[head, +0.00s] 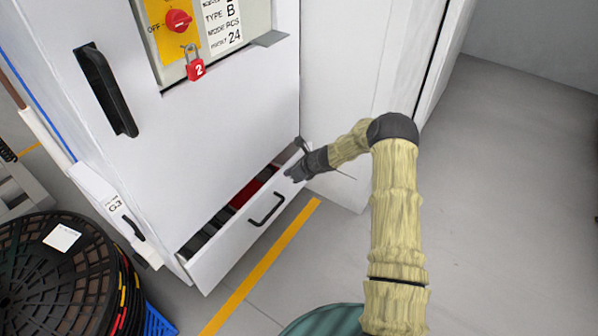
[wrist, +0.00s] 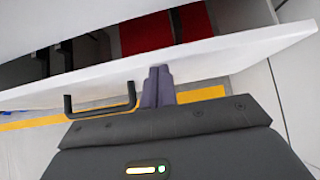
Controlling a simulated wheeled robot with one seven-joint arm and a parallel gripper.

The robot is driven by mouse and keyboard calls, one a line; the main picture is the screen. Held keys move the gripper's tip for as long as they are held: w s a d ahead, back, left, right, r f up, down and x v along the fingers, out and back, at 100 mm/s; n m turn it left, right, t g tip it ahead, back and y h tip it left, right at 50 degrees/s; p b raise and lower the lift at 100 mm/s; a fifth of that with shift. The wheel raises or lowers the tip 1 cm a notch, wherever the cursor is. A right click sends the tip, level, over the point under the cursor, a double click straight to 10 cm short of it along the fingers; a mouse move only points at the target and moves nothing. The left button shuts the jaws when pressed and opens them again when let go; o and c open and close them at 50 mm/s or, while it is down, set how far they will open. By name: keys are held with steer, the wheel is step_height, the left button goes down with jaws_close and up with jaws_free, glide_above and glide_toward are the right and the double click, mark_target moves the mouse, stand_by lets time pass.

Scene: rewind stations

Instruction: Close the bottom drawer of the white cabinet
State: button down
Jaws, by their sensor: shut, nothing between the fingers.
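The white cabinet (head: 215,135) stands at the left of the head view. Its bottom drawer (head: 230,255) is partly open, with dark and red items showing inside. The drawer has a black bar handle (head: 267,209); the handle also shows in the wrist view (wrist: 100,112). My gripper (head: 290,174) is shut and empty at the right end of the drawer front. In the wrist view its closed fingers (wrist: 157,80) reach the outer face of the drawer front, right of the handle. They look close to or touching it; I cannot tell which.
A red padlock (head: 194,68) and a red rotary switch (head: 178,20) are on the cabinet above. A stack of black reels (head: 50,270) stands at the lower left. A yellow floor line (head: 262,268) runs before the drawer. The floor at right is clear.

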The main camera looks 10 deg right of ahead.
steer(key=shift+w+a, duration=0.85)
steer(key=shift+a, duration=0.25)
